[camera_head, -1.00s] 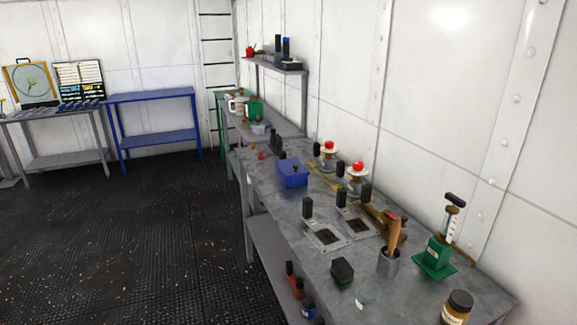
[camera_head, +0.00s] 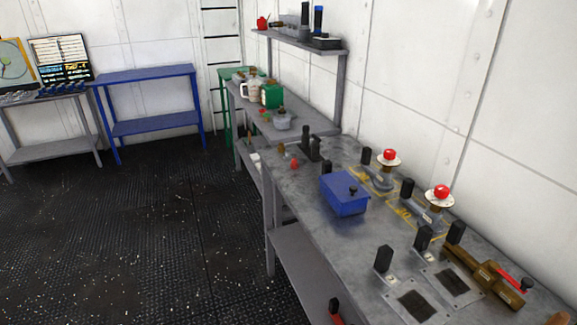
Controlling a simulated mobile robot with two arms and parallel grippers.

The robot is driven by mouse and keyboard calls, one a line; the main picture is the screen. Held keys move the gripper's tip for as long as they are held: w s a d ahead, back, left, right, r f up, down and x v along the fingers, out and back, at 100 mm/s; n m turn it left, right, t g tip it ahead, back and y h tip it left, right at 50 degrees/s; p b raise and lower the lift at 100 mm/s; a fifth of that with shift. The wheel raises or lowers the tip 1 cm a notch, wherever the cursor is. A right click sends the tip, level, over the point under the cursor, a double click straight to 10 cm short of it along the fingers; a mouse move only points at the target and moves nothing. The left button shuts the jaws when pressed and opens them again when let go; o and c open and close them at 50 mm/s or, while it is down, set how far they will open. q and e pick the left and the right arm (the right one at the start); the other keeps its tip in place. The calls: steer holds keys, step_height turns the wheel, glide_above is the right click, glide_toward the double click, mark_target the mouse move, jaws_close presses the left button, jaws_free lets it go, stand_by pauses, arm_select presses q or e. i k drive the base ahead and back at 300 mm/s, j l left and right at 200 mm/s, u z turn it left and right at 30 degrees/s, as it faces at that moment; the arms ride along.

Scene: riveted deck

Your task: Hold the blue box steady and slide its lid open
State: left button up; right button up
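The blue box (camera_head: 346,204) sits on the long grey workbench (camera_head: 293,190), near its front edge. Its blue lid (camera_head: 336,184) covers the top and has a small dark knob (camera_head: 352,189). The lid looks shut. Neither of my grippers shows in the head view, and nothing is touching the box.
Behind the box stand two red-topped buttons (camera_head: 388,156) (camera_head: 441,193) on bases. A grey shelf (camera_head: 300,41) rises at the back. The dark floor (camera_head: 150,240) left of the bench is open.

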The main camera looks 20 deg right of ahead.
mark_target(344, 186)
steer(key=i+z, duration=0.15)
steer(key=i, duration=0.25)
steer(key=i+j+z, duration=0.2)
steer(key=i, duration=0.2)
steer(key=i+j+z, duration=0.15)
steer(key=i, duration=0.25)
steer(key=i+j+z, duration=0.1)
steer(key=i+z, duration=0.15)
steer(key=z, duration=0.2)
steer(key=i+j+z, duration=0.2)
steer(key=z, duration=0.2)
steer(key=i+j+z, duration=0.15)
steer(key=z, duration=0.3)
steer(key=i+j+z, duration=0.1)
steer(key=j+z, duration=0.3)
steer(key=i+j+z, duration=0.1)
steer(key=j+z, duration=0.7)
steer(key=j, duration=0.1)
